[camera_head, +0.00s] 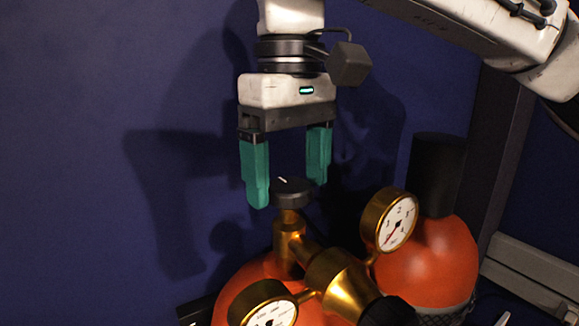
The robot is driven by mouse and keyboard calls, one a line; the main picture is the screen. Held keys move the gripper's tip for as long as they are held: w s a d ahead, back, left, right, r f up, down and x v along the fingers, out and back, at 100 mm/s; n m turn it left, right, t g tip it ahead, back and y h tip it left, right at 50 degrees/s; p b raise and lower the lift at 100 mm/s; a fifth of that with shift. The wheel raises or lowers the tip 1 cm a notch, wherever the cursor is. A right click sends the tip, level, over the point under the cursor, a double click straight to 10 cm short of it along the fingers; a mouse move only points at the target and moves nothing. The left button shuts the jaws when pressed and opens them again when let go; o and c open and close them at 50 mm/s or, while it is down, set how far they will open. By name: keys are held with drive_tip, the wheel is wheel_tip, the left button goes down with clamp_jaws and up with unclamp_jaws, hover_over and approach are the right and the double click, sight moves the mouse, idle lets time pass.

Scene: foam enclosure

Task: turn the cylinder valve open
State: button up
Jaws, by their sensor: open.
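The cylinder valve is a round black knob (292,192) with a white mark on top, on an upright brass stem (289,235). It sits on an orange cylinder (245,286) at the bottom of the view. My gripper (288,188) is open, with its two teal fingers pointing down. The fingers appear to the left and right of the knob, the left one reaching lower in the picture. I cannot tell whether either finger touches the knob.
A brass regulator (343,284) carries a right gauge (396,222) and a lower gauge (270,314). A second orange cylinder (436,262) with a black cap (437,175) stands at the right. A dark blue wall (80,160) is behind. A grey rail (530,282) is at lower right.

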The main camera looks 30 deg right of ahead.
drive_tip(key=shift+f, duration=0.1)
drive_tip(key=c, duration=1.1)
drive_tip(key=shift+o, duration=0.2)
